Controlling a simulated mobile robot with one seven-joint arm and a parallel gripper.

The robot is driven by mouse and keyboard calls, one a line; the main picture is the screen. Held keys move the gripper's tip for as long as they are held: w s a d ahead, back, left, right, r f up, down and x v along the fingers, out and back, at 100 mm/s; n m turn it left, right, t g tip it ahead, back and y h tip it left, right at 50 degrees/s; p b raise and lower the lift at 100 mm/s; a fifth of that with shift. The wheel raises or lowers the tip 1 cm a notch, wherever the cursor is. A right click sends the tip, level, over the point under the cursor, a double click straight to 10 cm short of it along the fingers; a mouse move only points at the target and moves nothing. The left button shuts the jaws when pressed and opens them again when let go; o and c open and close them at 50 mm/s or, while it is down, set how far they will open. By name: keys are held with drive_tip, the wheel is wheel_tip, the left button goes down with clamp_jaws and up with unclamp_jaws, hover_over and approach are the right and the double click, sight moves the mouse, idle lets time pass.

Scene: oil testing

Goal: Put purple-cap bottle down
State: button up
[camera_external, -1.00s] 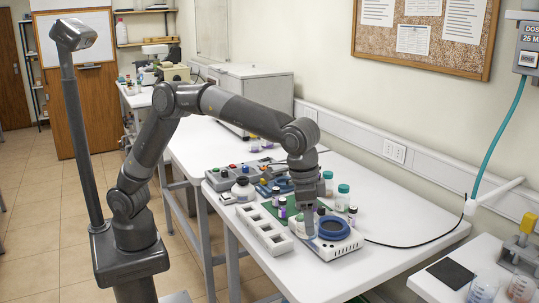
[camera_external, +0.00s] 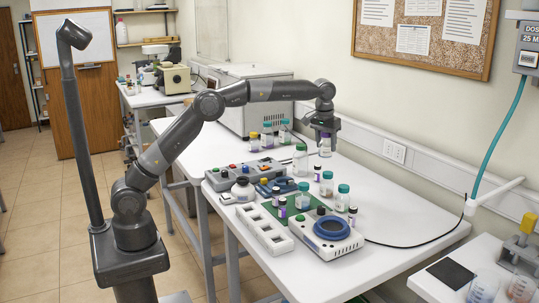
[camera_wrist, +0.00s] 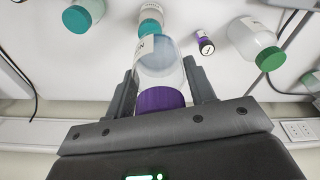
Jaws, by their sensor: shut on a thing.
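The purple-cap bottle (camera_wrist: 159,58) is clear with a white label and lies between the fingers of my gripper (camera_wrist: 160,85) in the wrist view. Its purple cap (camera_wrist: 160,99) is nearest the palm. In the external view the bottle (camera_external: 325,147) hangs upright below my gripper (camera_external: 325,136), over the back part of the white table near the wall. My gripper is shut on it. Whether its base touches the table cannot be told.
A green-cap bottle (camera_external: 300,161) and a small vial (camera_external: 317,173) stand nearby. Several capped bottles (camera_external: 268,136) stand by the white machine (camera_external: 250,95). Two teal-cap bottles (camera_external: 327,184) (camera_external: 343,198), a blue-ringed device (camera_external: 331,232) and a white rack (camera_external: 263,232) are towards the front.

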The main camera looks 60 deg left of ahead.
drive_tip(key=w+a+n, duration=0.3)
drive_tip(key=a+n, duration=0.3)
drive_tip(key=a, duration=2.4)
drive_tip(key=shift+y, duration=0.4)
drive_tip(key=shift+a+f, duration=0.15)
drive_tip(key=shift+f, duration=3.9)
drive_tip(key=shift+a+f, duration=0.15)
drive_tip(key=shift+f, duration=3.85)
drive_tip(key=shift+f, duration=0.1)
drive_tip(key=o, duration=1.1)
